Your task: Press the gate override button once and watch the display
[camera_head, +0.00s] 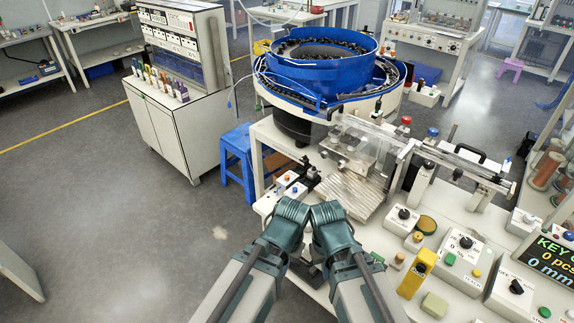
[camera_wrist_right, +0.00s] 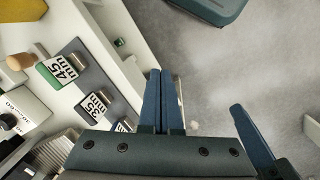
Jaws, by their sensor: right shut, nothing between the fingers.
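The display (camera_head: 555,259) is at the right edge of the head view, partly cut off, with green text starting "KEY" and lines reading "0 pcs" and "0 mm". I cannot tell which button is the gate override. Small boxes with an orange button (camera_head: 290,177) and a blue button (camera_head: 295,190) sit at the bench's left front. My right gripper (camera_head: 330,214) is over the bench front; in the right wrist view its fingers (camera_wrist_right: 161,75) are shut and empty. My left gripper (camera_head: 291,211) is close beside it; its fingertips are hidden in the head view.
Blocks marked 45 mm (camera_wrist_right: 62,68) and 35 mm (camera_wrist_right: 96,104) lie near the right gripper. Open floor (camera_head: 120,220) is at left.

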